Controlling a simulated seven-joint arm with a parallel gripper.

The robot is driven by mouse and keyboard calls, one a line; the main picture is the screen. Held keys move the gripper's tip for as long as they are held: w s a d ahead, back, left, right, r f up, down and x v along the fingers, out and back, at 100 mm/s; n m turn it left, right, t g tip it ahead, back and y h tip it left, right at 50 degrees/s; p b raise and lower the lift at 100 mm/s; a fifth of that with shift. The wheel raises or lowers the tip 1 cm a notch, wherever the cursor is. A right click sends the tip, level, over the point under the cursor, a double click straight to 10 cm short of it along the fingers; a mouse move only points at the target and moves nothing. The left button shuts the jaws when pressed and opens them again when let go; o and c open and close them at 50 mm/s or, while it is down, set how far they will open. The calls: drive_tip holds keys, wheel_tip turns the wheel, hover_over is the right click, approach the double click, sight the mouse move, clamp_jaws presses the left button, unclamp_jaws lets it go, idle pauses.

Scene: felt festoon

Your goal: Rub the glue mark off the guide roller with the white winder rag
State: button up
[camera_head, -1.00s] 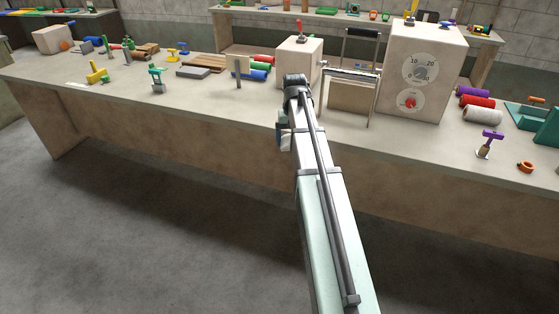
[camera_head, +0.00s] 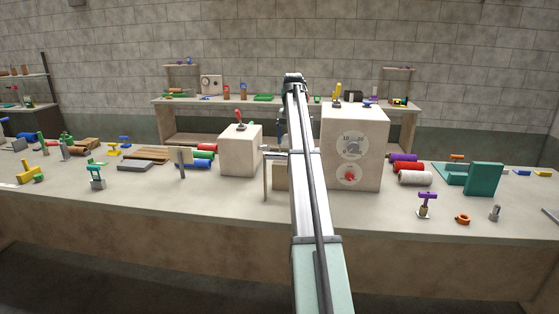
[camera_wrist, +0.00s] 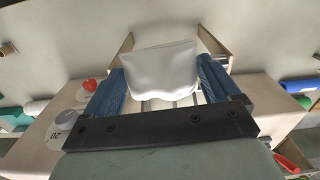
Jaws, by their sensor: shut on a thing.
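My gripper (camera_wrist: 160,80) has its two blue fingers shut on the white rag (camera_wrist: 162,66), which hangs between them in the wrist view. In the head view my arm covers most of the gripper and the rag. The guide roller's left end (camera_head: 274,153) shows just left of my arm, between the two beige boxes. In the wrist view the rag hides much of what lies under it, with thin metallic bars showing below its edge. I cannot tell whether the rag touches the roller. No glue mark is visible.
A beige box with a red-handled lever (camera_head: 239,150) stands left of the roller. A taller box with dials (camera_head: 355,150) stands close on the right. Coloured rolls (camera_head: 410,168) and a green bracket (camera_head: 484,178) lie further right. The bench front (camera_head: 230,205) is fairly clear.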

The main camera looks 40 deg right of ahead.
drive_tip(key=d+r, duration=0.2)
drive_tip(key=shift+w+r+m, duration=0.3)
drive_tip(key=shift+w, duration=0.05)
drive_tip(key=shift+f, duration=3.25)
drive_tip(key=shift+w+a+f, duration=0.15)
drive_tip(key=shift+f, duration=0.25)
drive_tip(key=shift+w+a+f, duration=0.15)
drive_tip(key=shift+f, duration=0.2)
drive_tip(key=shift+c, duration=0.4)
drive_tip(key=r, duration=0.2)
drive_tip(key=shift+s+d+r, duration=0.25)
drive_tip(key=shift+d+r, duration=0.05)
drive_tip(key=shift+r, duration=2.8)
drive_tip(key=shift+f, duration=0.15)
